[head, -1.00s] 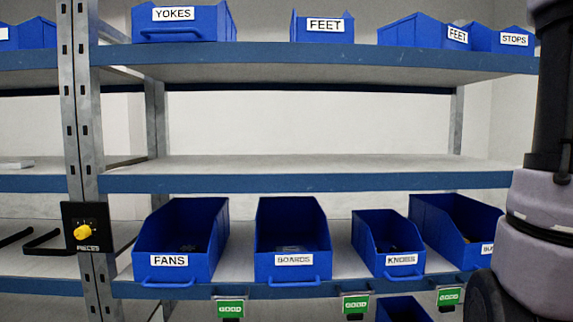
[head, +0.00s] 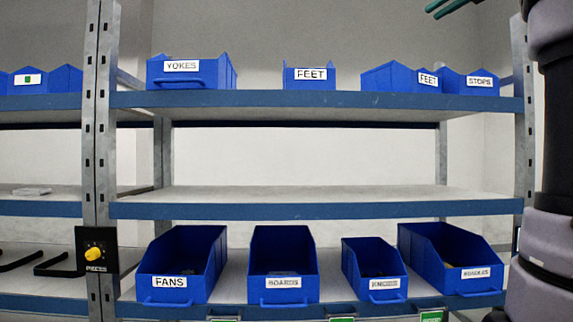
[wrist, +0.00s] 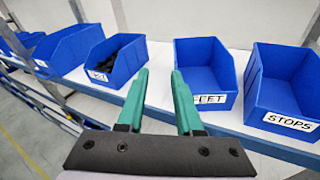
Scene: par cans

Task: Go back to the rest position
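My gripper (wrist: 160,74) shows in the wrist view with two green fingers standing apart and nothing between them. It is open and empty. The wrist view looks down on the upper shelf's blue bins, with the right-hand FEET bin (wrist: 203,72) and the STOPS bin (wrist: 285,85) beyond the fingertips. In the head view the green fingers (head: 450,8) show at the top right edge, above the STOPS bin (head: 468,82) and its neighbour FEET bin (head: 402,78). My arm covers the right edge of the head view.
The lower shelf holds FANS (head: 180,265), BOARDS (head: 283,265), KNOBS (head: 373,270) and BUNDLES (head: 450,258) bins. The middle shelf (head: 310,197) is bare. A yellow knob (head: 93,253) sits on the left post.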

